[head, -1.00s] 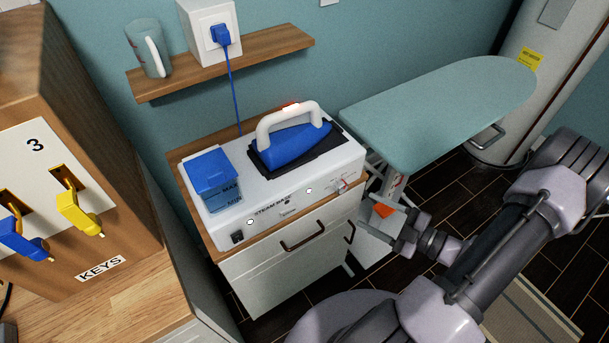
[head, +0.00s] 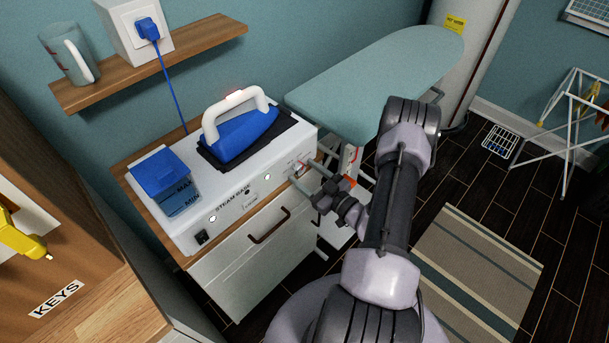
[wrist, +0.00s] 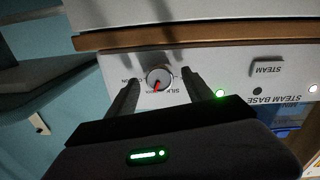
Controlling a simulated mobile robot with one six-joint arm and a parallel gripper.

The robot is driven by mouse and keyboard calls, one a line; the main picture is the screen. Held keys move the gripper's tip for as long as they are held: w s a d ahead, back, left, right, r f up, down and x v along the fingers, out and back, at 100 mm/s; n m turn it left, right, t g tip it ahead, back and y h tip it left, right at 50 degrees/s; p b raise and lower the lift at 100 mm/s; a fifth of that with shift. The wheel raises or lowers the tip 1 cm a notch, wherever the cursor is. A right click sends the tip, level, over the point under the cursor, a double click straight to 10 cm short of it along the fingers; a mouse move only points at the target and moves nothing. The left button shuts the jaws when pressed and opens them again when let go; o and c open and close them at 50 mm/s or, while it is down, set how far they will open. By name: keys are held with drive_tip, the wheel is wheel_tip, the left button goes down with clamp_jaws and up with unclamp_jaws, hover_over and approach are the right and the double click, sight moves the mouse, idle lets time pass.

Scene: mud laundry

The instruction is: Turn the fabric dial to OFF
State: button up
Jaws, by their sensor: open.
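The fabric dial (wrist: 158,79) is a round silver knob with a red pointer mark on the front panel of the white steam base (head: 180,229). In the wrist view the panel looks upside down, with "SILK" beside the dial; the other labels are too small to read surely. My gripper (wrist: 157,84) is open, with one dark finger on each side of the dial. I cannot tell whether the fingers touch it. In the head view my gripper (head: 300,184) is at the right end of the panel and mostly hides the dial.
A blue iron (head: 241,132) with a white handle rests on the base, beside the blue water tank (head: 162,176). The ironing board (head: 375,85) is behind my arm. A drawer cabinet (head: 250,260) stands below. A shelf (head: 150,62) holds a mug (head: 68,55).

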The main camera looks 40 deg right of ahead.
drive_tip(key=shift+w, duration=0.3)
drive_tip(key=shift+c, duration=0.4)
clamp_jaws()
